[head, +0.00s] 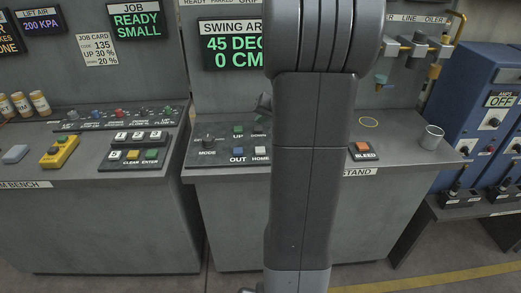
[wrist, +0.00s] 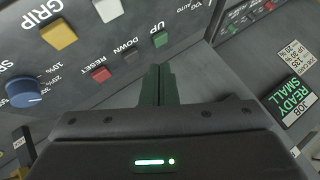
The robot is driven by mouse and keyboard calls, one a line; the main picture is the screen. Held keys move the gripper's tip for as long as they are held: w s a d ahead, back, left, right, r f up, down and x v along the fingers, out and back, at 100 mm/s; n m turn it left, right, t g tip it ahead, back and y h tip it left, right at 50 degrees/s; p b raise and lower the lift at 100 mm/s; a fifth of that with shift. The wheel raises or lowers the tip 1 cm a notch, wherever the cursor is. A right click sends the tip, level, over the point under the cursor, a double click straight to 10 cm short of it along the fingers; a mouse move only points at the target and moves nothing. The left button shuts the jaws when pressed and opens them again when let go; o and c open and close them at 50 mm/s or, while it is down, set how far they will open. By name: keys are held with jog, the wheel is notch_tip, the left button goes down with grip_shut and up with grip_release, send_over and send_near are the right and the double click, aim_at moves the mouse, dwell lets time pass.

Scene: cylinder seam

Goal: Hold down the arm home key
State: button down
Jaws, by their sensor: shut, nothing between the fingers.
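The home key (head: 261,153) is a small white key labelled HOME on the sloped swing arm panel, in the head view. It sits right of the blue OUT key (head: 237,153) and below the green UP key (head: 238,131).
The swing arm screen (head: 233,44) reads 45 DEG, 0 CM. The mode knob (head: 208,137) is left of the keys. An orange BLEED key (head: 363,150) and a metal cup (head: 432,137) are to the right. Another bench with a keypad (head: 138,145) stands left.

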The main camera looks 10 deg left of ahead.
jog(key=b, duration=0.5)
send_over(262, 151)
notch_tip(262, 151, down, 8)
jog(key=shift+r, duration=0.1)
jog(key=shift+f+b, duration=0.5)
jog(key=shift+b, duration=0.1)
dwell(1.3)
jog(key=shift+f+b, duration=0.45)
jog(key=shift+b, duration=0.2)
